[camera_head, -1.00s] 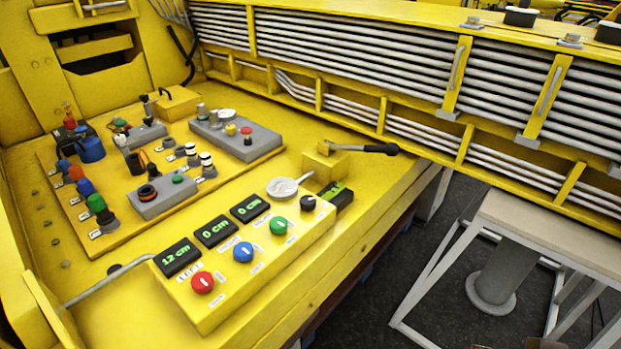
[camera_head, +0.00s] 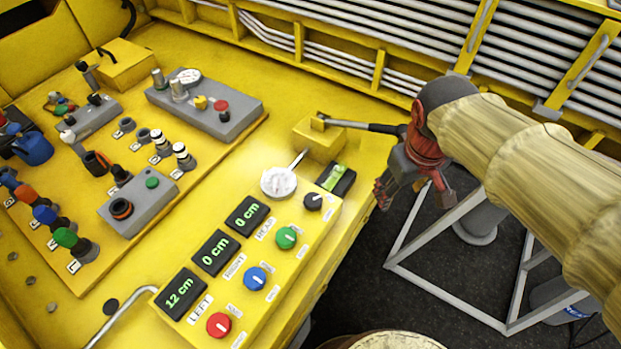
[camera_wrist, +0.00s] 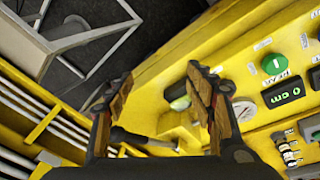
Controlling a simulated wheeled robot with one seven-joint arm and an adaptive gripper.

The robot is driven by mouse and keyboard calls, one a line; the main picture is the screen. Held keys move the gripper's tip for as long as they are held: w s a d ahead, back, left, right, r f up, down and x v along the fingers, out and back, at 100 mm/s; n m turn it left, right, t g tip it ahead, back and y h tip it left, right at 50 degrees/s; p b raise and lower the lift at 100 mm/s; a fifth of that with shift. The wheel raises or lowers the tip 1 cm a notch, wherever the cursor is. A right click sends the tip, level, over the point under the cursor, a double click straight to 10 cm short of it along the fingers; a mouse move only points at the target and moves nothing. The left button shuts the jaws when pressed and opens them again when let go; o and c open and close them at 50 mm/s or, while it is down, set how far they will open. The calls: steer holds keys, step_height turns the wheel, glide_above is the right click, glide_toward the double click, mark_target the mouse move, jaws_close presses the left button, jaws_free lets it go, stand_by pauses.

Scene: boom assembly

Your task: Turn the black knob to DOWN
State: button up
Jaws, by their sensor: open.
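The black knob (camera_head: 313,201) sits at the far right end of the yellow control box (camera_head: 262,309), with a light pointer mark on top. A green knob (camera_head: 286,238), a blue knob (camera_head: 254,279) and a red knob (camera_head: 219,324) are in line with it. My gripper (camera_head: 413,193) is open and empty, to the right of the black knob and apart from it, beyond the table edge. In the wrist view, the open fingers (camera_wrist: 160,103) frame the yellow edge. The green knob (camera_wrist: 272,64) also shows there; I cannot clearly make out the black knob.
A white dial (camera_head: 278,182) and a spirit level (camera_head: 335,179) are close to the black knob. A lever with a black handle (camera_head: 360,126) sticks out towards my gripper. A light metal frame (camera_head: 436,285) stands below right. A grey switch box (camera_head: 205,107) lies further back.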

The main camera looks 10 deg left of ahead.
steer(key=w+a+r+n+g+p, duration=0.1)
steer(key=w+a+n+g+p, duration=0.15)
steer(key=w+a+p, duration=0.35)
steer(key=n+h+p, duration=0.4)
steer(key=n+p, duration=0.4)
steer(key=p, duration=0.2)
glide_toward(312, 200)
steer(key=f, duration=0.1)
steer(key=shift+g, duration=0.25)
steer(key=x, duration=0.8)
steer(key=shift+w+d+r, duration=0.1)
steer(key=shift+w+d, duration=0.05)
steer(key=shift+w, duration=0.1)
steer(key=shift+c, duration=1.3)
steer(key=c, duration=0.7)
steer(key=shift+c, duration=0.8)
